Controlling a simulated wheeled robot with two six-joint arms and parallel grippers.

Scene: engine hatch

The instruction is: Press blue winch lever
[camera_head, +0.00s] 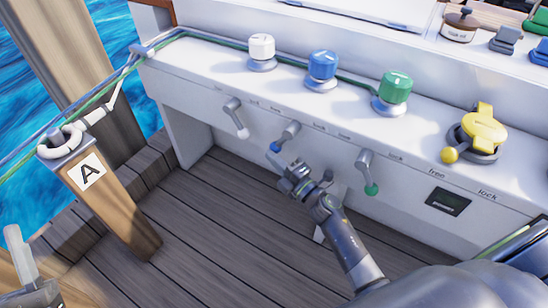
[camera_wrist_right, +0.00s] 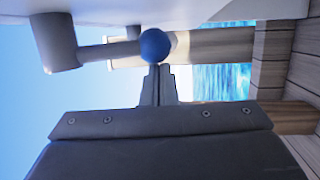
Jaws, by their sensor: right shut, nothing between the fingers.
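The blue winch lever (camera_head: 290,133) sits on the front of the white console, below the blue winch. It points down and to the left and ends in a blue ball knob (camera_head: 275,147). My right gripper (camera_head: 272,163) is shut and empty, its fingertips just below the knob. In the right wrist view the blue knob (camera_wrist_right: 156,46) is straight ahead of the closed fingertips (camera_wrist_right: 157,68). The grey lever arm (camera_wrist_right: 107,52) runs left from it to a round pivot. I cannot tell whether fingertips and knob touch.
A white-knobbed lever (camera_head: 236,118) is to the left and a green-knobbed lever (camera_head: 367,172) to the right. White (camera_head: 262,48), blue (camera_head: 322,66) and green (camera_head: 395,90) winches stand above, beside a yellow one (camera_head: 484,132). Post A (camera_head: 110,200) stands left. The wooden deck (camera_head: 215,230) below is clear.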

